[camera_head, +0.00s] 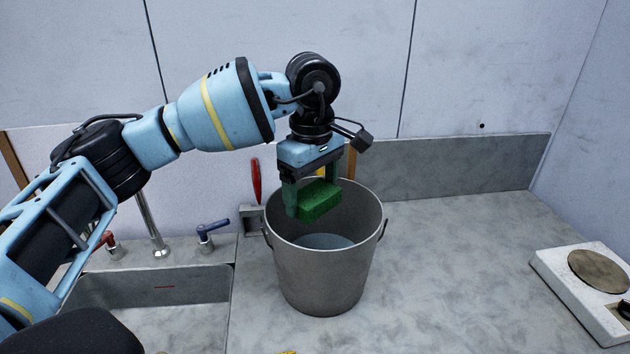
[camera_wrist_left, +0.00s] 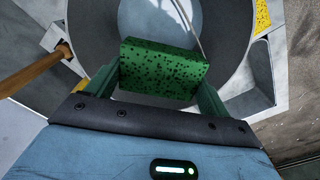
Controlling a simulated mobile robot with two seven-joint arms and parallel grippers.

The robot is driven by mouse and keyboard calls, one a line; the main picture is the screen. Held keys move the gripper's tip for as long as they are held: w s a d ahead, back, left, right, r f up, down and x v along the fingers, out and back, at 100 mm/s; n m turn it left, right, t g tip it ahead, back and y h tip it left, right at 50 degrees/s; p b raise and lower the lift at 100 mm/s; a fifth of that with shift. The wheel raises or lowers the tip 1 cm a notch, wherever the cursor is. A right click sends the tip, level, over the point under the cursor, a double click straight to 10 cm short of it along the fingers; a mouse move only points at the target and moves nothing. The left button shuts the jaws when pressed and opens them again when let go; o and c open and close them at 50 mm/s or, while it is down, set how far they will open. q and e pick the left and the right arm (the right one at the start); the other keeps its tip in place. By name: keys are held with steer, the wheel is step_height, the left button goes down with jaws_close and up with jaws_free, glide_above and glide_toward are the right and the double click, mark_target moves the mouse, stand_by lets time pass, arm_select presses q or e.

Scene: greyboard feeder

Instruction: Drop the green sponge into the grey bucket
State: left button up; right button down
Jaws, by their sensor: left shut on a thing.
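The green sponge (camera_head: 319,201) is held between the fingers of my left gripper (camera_head: 313,195), over the mouth of the grey bucket (camera_head: 322,275). The gripper comes down from above, its fingertips at about the height of the bucket's rim in the picture. In the left wrist view the sponge (camera_wrist_left: 163,69) is clasped between the two green fingers of my left gripper (camera_wrist_left: 160,80), with the bucket's round inside (camera_wrist_left: 232,35) behind it. A pale round surface shows at the bucket's bottom. My right gripper is not in view.
A sink (camera_head: 150,290) with a tap (camera_head: 153,225) and a blue-handled valve (camera_head: 212,232) lies left of the bucket. A white hot plate (camera_head: 585,285) stands at the right edge. The grey counter (camera_head: 450,250) between bucket and hot plate is clear. A wall stands behind.

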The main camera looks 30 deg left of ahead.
mark_target(312, 192)
arm_select(q)
steer(key=o, duration=0.9)
step_height(312, 192, up, 8)
steer(key=shift+f, duration=0.1)
stand_by(0.7)
